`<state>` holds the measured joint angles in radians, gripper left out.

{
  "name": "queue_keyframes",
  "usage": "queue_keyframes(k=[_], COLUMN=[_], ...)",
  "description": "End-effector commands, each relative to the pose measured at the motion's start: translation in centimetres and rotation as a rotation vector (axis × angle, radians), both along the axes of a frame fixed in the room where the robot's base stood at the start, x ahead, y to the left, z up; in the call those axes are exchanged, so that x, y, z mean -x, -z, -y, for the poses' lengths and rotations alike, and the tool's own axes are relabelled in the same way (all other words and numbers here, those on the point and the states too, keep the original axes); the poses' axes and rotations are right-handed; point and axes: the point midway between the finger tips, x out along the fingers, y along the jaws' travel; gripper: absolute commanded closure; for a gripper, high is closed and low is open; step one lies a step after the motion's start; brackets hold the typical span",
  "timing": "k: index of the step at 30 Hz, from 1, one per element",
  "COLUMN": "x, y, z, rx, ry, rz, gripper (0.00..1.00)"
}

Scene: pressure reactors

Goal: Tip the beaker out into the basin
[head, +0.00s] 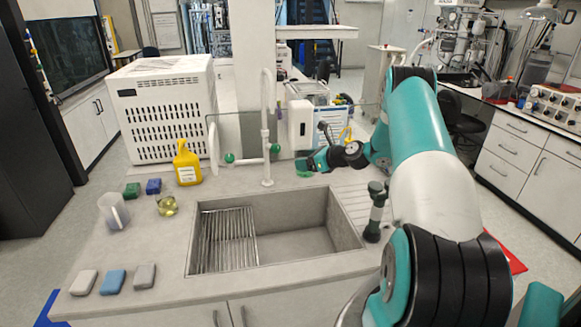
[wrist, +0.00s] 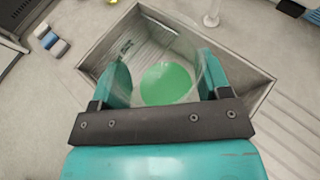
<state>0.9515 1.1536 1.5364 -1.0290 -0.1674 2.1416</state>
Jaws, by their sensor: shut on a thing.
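My gripper (wrist: 163,78) is shut on a clear beaker (wrist: 177,50), with one finger on each side of it. Green liquid (wrist: 166,83) is inside the beaker. In the wrist view the beaker overlaps the basin (wrist: 250,82), whose far corner and right rim show behind it. In the head view my gripper (head: 308,163) is above the back edge of the basin (head: 300,257), and a little green of the beaker (head: 304,174) shows at its tips. Most of the beaker is hard to make out there. I cannot tell its exact tilt.
A wire rack (head: 228,240) lies in the basin's left part. A white tap (head: 266,140) rises behind the basin. A yellow bottle (head: 187,165), a clear jug (head: 113,211), a small flask (head: 166,205) and several sponges (head: 114,281) stand or lie to the left.

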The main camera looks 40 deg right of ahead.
Motion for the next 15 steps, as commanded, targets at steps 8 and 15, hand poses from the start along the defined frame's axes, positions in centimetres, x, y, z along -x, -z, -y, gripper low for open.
queue_keyframes(k=[8, 15], x=[-0.4, -0.6], y=[0.5, 2.7], z=[0.4, -0.1], rx=[0.017, 0.086], ry=[0.012, 0.006], rz=[0.006, 0.02], gripper=[0.56, 0.56])
